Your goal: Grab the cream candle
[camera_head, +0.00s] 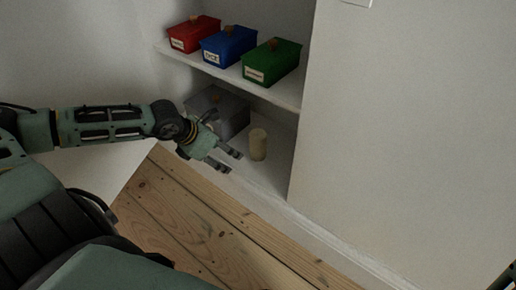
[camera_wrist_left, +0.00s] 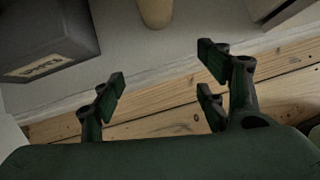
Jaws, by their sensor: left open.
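The cream candle (camera_head: 258,144) stands upright on the lower shelf (camera_head: 262,178) of the recess, to the right of a grey box. Its lower part shows at the top of the left wrist view (camera_wrist_left: 156,12). My left gripper (camera_head: 234,162) is open and empty, just left of the candle and near the shelf's front edge in the head view. In the left wrist view its fingers (camera_wrist_left: 160,90) are spread, with the candle beyond them and apart from them. At the head view's lower right edge a small dark piece shows, too little to identify as my right gripper.
A grey labelled box (camera_head: 232,112) stands left of the candle; it also shows in the wrist view (camera_wrist_left: 45,35). Red (camera_head: 194,33), blue (camera_head: 229,46) and green (camera_head: 272,62) boxes stand on the upper shelf (camera_head: 285,94). A white wall (camera_head: 400,130) bounds the recess on the right.

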